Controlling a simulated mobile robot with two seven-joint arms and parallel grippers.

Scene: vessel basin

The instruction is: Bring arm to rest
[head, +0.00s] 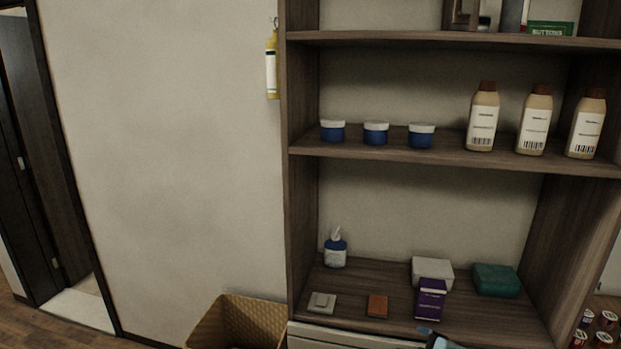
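Only a small light-blue and dark part, which looks like the tip of my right gripper (437,341), shows at the bottom edge of the head view. It is in front of the shelf's lower edge, just below a purple box (430,300). Most of it is cut off by the frame, so I cannot tell whether it is open or holds anything. My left gripper is not in view.
A wooden shelf unit (400,152) holds blue jars (376,133), tan bottles (483,118), a pump bottle (336,250) and several small boxes. A wicker basket (237,318) stands left of it. A doorway is at far left.

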